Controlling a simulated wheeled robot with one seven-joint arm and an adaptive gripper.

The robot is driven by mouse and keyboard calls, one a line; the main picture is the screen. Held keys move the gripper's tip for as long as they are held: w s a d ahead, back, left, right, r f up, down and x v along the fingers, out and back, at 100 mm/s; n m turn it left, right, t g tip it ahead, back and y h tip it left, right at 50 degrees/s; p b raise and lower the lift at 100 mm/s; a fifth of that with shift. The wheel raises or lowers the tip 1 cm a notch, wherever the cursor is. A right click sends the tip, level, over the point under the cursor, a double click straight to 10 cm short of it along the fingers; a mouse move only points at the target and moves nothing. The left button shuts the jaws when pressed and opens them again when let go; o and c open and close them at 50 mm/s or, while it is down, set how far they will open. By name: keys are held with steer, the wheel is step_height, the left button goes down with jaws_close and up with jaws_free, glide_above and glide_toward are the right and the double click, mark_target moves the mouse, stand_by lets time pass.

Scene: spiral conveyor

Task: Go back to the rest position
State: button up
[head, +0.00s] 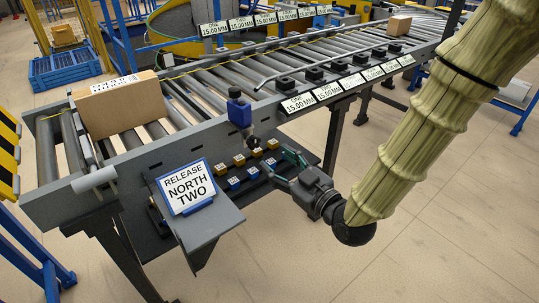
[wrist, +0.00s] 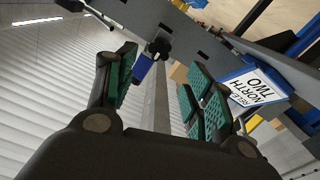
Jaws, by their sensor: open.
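My gripper (head: 281,168) is open and empty in the head view. It is beside the small shelf below the near side of the roller conveyor (head: 147,160), close to the blue and yellow blocks. In the wrist view, my gripper's green-padded fingers (wrist: 160,95) are spread apart with nothing between them. A blue device with a black knob (head: 239,112) is on the conveyor's side, just above and left of the gripper. It also shows in the wrist view (wrist: 143,66), beyond the left finger.
A sign reading "RELEASE NORTH TWO" (head: 187,187) stands on the shelf left of my gripper. Several yellow blocks (head: 256,152) and blue blocks (head: 253,173) sit in rows. A cardboard box (head: 120,107) rests on the rollers at left.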

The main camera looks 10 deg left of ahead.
steer(key=shift+s+d, duration=0.45)
steer(key=shift+d, duration=0.1)
steer(key=s+d+f+m+g+h, duration=0.1)
steer(key=d+f+m+h, duration=0.25)
steer(key=f, duration=0.55)
steer(key=s+d+f+m+g+h, duration=0.1)
steer(key=d+f+m+h, duration=0.1)
steer(key=d+f, duration=0.5)
steer(key=s+d+f+m+g+h, duration=0.25)
steer(key=s+d+f, duration=0.3)
steer(key=f, duration=0.45)
steer(key=s+d+f+m+g+h, duration=0.25)
steer(key=s+d+f, duration=0.3)
steer(key=f, duration=0.45)
steer(key=s+d+f+m+g+h, duration=0.2)
steer(key=s+d+f, duration=0.25)
steer(key=s, duration=0.35)
steer(key=s+d+f+m+g+h, duration=0.1)
steer(key=s+d+f+g+h, duration=0.15)
steer(key=s+d, duration=0.4)
step_height(320, 180, up, 15)
steer(key=s+p, duration=0.1)
steer(key=p, duration=1.4)
steer(key=shift+s+f+y+p, duration=0.15)
steer(key=shift+y+p, duration=0.15)
steer(key=shift+y, duration=0.1)
